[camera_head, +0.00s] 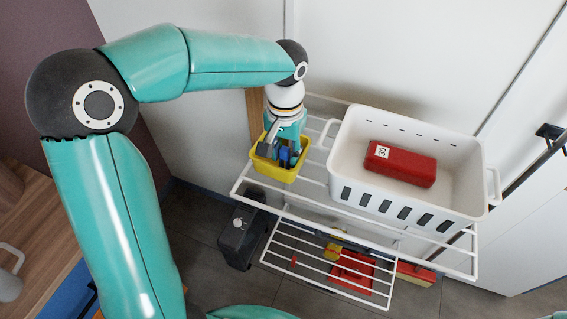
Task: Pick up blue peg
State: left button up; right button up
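A blue peg (284,156) shows in the small yellow bin (270,168) at the left end of the white wire shelf. My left gripper (280,150) points down into this bin, and its fingers are around or right beside the blue peg. The fingers are small and partly hidden, so I cannot tell whether they touch the peg or are closed on it. My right gripper does not show.
A white basket (348,150) with a red block marked 30 (402,165) stands right of the yellow bin. The wire shelf (458,262) has a lower rack (318,262) with red and yellow things below. A wooden post (255,110) stands behind the bin.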

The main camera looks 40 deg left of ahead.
pick_arm(q)
jog(key=c, duration=0.6)
jog(key=shift+r, duration=0.15)
